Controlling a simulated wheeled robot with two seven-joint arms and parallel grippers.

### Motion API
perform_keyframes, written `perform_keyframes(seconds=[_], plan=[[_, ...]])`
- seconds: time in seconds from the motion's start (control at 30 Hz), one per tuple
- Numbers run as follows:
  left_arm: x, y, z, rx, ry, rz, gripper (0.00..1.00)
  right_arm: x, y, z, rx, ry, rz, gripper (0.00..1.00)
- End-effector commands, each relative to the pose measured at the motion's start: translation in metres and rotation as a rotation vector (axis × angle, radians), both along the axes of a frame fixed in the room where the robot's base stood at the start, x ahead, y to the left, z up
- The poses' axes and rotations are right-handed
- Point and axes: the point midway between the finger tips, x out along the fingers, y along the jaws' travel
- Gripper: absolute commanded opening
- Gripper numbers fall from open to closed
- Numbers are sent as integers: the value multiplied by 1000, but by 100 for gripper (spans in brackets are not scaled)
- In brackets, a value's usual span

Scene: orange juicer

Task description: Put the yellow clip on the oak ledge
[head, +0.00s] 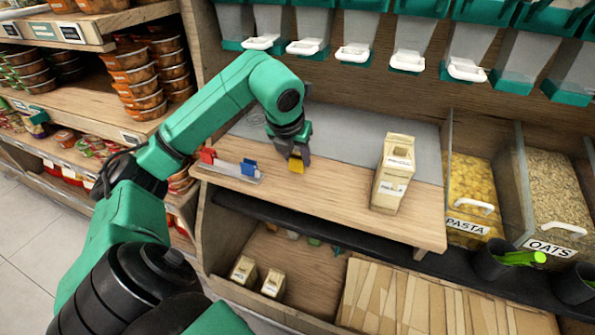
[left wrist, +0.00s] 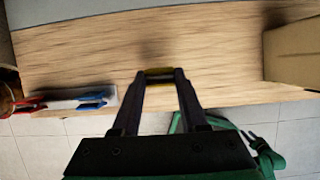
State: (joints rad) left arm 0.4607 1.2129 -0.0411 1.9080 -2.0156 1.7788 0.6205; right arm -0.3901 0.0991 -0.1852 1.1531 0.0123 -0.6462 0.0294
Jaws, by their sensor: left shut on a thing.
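The yellow clip (head: 296,166) is between the fingers of my left gripper (head: 293,158), which is shut on it. In the left wrist view the clip (left wrist: 158,73) shows as a yellow strip at the fingertips. The oak ledge (head: 325,191) is the wooden shelf board under the gripper. The clip is over the ledge; I cannot tell whether it touches the wood. My right gripper does not show.
A paper carton (head: 393,175) stands right of the gripper. The wood between them is clear.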

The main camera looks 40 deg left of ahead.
Motion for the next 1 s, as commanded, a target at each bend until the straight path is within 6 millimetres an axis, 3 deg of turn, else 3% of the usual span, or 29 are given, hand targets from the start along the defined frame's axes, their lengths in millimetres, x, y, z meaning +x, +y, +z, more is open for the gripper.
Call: perform_keyframes(seconds=[0.2,0.63,0.67,0.7,1.0], plan=[[-1,0,-39,-1,3,0,0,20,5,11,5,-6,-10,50],[0,0,-42,0,-1,1,0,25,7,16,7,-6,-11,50],[0,0,-41,0,0,1,55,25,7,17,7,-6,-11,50],[0,0,-41,0,0,1,70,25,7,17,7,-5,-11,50],[0,0,-41,0,0,1,73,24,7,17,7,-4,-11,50]])
